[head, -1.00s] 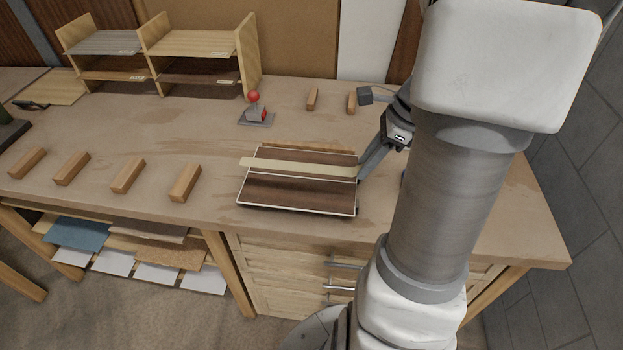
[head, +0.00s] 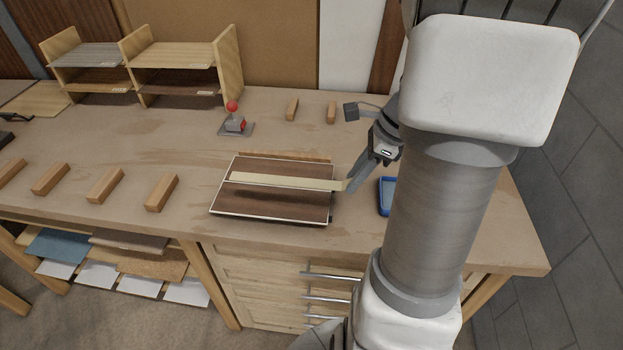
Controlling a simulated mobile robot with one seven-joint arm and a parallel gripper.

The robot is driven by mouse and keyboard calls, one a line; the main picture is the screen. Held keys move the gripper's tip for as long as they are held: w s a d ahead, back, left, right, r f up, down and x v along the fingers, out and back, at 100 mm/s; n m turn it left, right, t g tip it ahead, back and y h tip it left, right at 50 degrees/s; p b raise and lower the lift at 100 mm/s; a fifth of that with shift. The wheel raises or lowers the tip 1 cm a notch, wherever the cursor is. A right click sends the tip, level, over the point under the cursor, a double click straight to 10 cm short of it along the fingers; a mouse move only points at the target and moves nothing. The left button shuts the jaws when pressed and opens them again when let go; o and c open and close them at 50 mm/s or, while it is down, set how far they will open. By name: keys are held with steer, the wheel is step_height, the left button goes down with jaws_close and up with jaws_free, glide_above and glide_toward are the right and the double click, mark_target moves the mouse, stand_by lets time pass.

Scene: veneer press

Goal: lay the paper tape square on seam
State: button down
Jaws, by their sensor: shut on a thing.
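Two dark brown veneer sheets (head: 272,206) lie side by side on a pale-edged board on the bench, their seam running left to right. The pale paper tape (head: 285,181) stretches along the middle of the sheets. Its left end is inside the board's left edge, and its right end reaches past the right edge into my gripper (head: 349,185). My gripper is shut on that right end, just right of the board. The tape hides most of the seam. I cannot tell whether the tape touches the veneer or hovers slightly above it.
A red-knobbed lever (head: 235,122) stands behind the board. Several wooden blocks (head: 105,186) lie to the left, and two more (head: 292,109) at the back. A blue tray (head: 384,197) sits to the right, partly behind my arm. A wooden shelf rack (head: 175,73) stands back left.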

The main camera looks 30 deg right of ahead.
glide_above(326, 192)
steer(key=d, duration=0.1)
step_height(326, 192, down, 5)
steer(key=shift+s+d+f+b, duration=0.1)
steer(key=shift+s+f+b, duration=0.1)
steer(key=shift+f, duration=1.1)
steer(key=shift+s+d+f+b, duration=0.1)
steer(key=shift+s+f+b, duration=0.1)
steer(key=shift+f, duration=1.1)
steer(key=c, duration=0.6)
jaws_free()
steer(key=shift+c, duration=0.2)
steer(key=shift+r+p, duration=0.4)
steer(key=shift+r, duration=0.15)
steer(key=v, duration=1.1)
steer(key=shift+s+d+r+p, duration=0.15)
steer(key=shift+s+r+p, duration=0.05)
steer(key=shift+r+p, duration=0.15)
